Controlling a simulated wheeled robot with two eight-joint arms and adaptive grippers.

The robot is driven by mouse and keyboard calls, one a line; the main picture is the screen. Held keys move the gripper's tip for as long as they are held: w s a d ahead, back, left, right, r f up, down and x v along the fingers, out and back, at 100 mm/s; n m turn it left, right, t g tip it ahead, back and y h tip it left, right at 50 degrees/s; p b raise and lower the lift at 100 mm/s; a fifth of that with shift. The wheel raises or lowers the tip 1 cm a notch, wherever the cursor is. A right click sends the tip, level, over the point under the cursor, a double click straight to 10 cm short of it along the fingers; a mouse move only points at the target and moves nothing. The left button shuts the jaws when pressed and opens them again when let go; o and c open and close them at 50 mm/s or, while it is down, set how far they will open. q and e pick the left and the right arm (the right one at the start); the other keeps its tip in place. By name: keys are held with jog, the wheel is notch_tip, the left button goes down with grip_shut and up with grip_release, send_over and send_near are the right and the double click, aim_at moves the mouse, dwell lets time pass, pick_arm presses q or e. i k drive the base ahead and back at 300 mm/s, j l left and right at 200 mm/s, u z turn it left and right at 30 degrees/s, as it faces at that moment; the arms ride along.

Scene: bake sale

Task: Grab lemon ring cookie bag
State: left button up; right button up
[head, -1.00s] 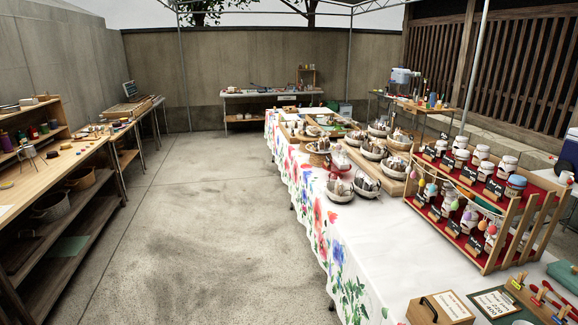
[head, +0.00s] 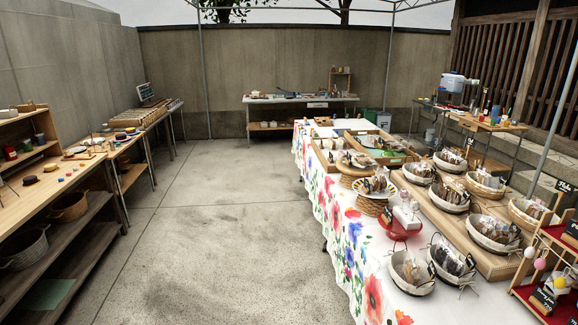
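Several lined baskets of bagged cookies stand on the long flowered table (head: 358,252) at the right in the head view. Two of them are at the front, one basket (head: 412,272) left of another (head: 452,262). More baskets, such as one at the right (head: 494,236), stand on a wooden board behind. The labels are too small to read, so I cannot tell which bag is lemon ring. Neither of my grippers is in view.
A tiered red-and-wood rack (head: 555,262) is at the right edge. Shelves (head: 55,205) line the left wall. A back table (head: 300,99) stands by the far wall. The concrete floor (head: 215,240) between is clear.

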aim_at(355, 155)
jog(key=i+z, duration=0.1)
jog(key=i, duration=0.45)
jog(key=i+j+z, duration=0.1)
jog(key=i, duration=0.45)
jog(key=i+j+z, duration=0.1)
jog(key=i, duration=0.45)
jog(key=i+j, duration=0.2)
jog(key=i, duration=0.3)
jog(key=i+j+z, duration=0.15)
jog(key=i+z, duration=0.35)
jog(key=i+j+z, duration=0.25)
jog(key=z, duration=0.25)
jog(key=i+j+z, duration=0.3)
jog(key=j+z, duration=0.2)
jog(key=i+j+z, duration=0.2)
jog(key=j+z, duration=0.3)
jog(key=i+j+z, duration=0.15)
jog(key=j+z, duration=0.35)
